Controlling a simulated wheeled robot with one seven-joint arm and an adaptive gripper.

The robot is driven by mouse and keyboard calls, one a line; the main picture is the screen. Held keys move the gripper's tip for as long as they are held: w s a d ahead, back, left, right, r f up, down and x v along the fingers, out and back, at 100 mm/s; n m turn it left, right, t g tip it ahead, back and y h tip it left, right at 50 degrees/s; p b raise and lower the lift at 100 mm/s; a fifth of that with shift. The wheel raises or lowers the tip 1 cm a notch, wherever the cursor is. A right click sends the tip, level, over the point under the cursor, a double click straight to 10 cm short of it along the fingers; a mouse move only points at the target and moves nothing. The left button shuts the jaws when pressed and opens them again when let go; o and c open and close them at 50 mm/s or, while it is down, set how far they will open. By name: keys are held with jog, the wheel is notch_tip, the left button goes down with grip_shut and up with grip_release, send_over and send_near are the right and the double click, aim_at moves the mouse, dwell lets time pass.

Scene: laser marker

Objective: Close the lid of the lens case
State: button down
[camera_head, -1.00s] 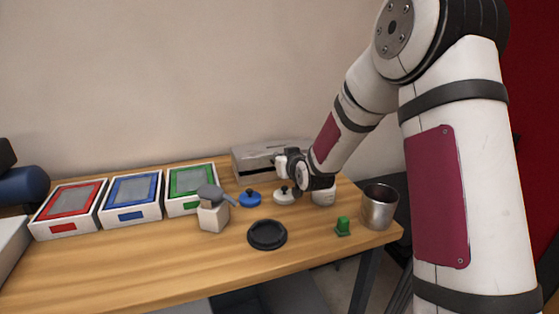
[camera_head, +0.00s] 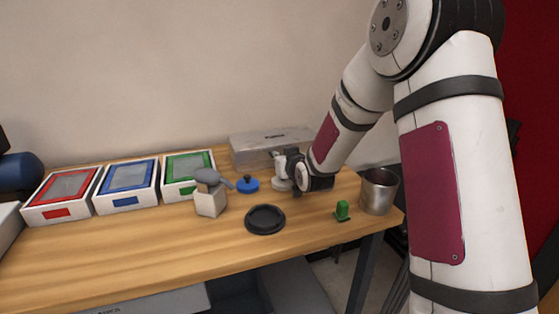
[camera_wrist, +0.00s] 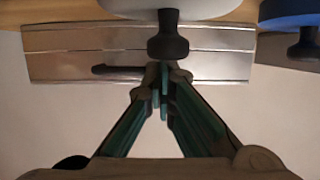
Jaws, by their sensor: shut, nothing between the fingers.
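The lens case (camera_head: 252,157) is a grey metallic box at the back of the table, against the wall. Its flat top (camera_head: 262,140) carries a small dark mark and looks level in the head view; I cannot tell whether it is fully down. My gripper (camera_head: 277,160) is at the case's front right, its fingers partly hidden by the wrist. In the wrist view the shut, empty fingers (camera_wrist: 162,88) overlap the metallic case (camera_wrist: 75,55) in the picture, by a dark bar (camera_wrist: 118,72). I cannot tell whether they touch it.
A white knobbed disc (camera_head: 281,185) and a blue one (camera_head: 248,185) lie in front of the case. A white block (camera_head: 211,203), black ring (camera_head: 265,219), green piece (camera_head: 342,209) and metal cup (camera_head: 378,192) stand nearer. Red, blue and green framed trays (camera_head: 125,190) line the left.

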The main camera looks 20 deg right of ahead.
jog(key=shift+s+f, duration=0.15)
jog(key=shift+f, duration=0.15)
jog(key=v, duration=1.1)
jog(key=shift+r, duration=0.4)
jog(key=s+a+r+g, duration=0.15)
jog(key=s+g, duration=0.25)
jog(key=s, duration=1)
jog(key=s+a+r+g, duration=0.1)
jog(key=s+a+g, duration=0.3)
jog(key=s, duration=1)
jog(key=s+a+r+g, duration=0.15)
jog(key=s+g, duration=0.35)
jog(key=s, duration=0.9)
notch_tip(320, 180, up, 15)
jog(key=t+p, duration=0.2)
jog(key=p, duration=1.2)
jog(key=shift+w+d+r+t, duration=0.2)
jog(key=shift+w+d+t, duration=0.1)
jog(key=shift+d+t, duration=0.1)
